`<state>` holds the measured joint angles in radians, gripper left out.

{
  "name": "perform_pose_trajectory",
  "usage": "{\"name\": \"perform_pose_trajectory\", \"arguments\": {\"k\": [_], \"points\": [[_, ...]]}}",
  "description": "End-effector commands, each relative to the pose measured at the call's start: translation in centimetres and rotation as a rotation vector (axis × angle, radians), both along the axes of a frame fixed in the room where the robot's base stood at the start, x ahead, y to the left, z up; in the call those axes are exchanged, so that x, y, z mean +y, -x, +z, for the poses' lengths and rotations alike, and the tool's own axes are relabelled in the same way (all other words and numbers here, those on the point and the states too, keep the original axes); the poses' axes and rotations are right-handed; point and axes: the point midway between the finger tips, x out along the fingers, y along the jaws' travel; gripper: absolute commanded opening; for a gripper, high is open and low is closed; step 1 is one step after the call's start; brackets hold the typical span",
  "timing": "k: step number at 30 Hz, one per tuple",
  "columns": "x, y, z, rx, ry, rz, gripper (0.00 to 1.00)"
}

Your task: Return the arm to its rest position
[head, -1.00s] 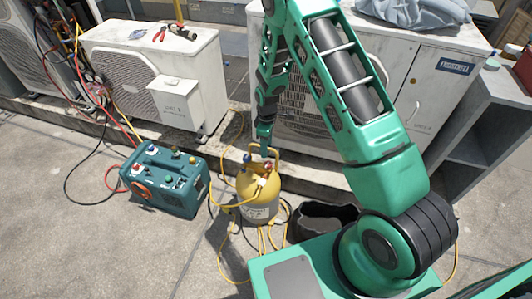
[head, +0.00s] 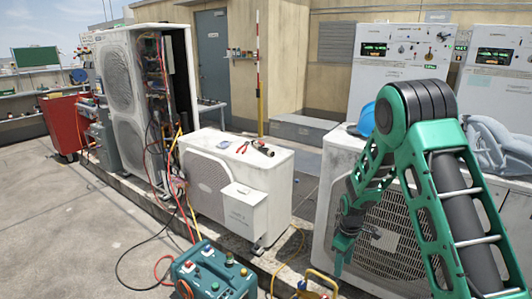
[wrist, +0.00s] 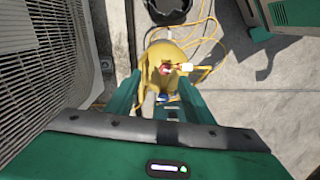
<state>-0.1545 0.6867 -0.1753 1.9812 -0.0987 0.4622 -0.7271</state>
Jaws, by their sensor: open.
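My green arm rises on the right of the head view, bent at a black elbow joint, with its forearm hanging down in front of a white condenser. My gripper (head: 340,268) points downward at the end of it. In the wrist view my gripper (wrist: 160,92) is open, with its two green fingers apart and nothing held. The yellow cylinder (wrist: 167,52) lies below and beyond the fingers, with its valves partly between them in the picture. Only the cylinder's top (head: 318,284) shows at the head view's bottom edge. Whether the fingers clear its handle is hard to tell.
A teal recovery machine (head: 215,275) stands on the ground left of the cylinder. A low white condenser (head: 235,185) with tools on top and a condenser with a grille (head: 385,240) stand behind. Hoses run across the ground. A black bin (wrist: 168,12) is near the cylinder.

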Motion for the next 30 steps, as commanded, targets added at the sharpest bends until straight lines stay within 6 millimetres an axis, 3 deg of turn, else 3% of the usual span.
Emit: {"name": "perform_pose_trajectory", "arguments": {"k": [1,6,15,24,30], "points": [[-1.2,0.6,2.3,-0.008,0.003,-0.051,0.47],[-4.6,3.7,8.3,-0.013,0.017,-0.22,0.47],[-9.4,11.1,17.2,-0.02,0.027,-0.52,0.47],[-12.4,20.5,23.4,-0.022,0.02,-0.821,0.47],[-13.2,27.2,26.1,-0.019,0.008,-1.019,0.47]]}}
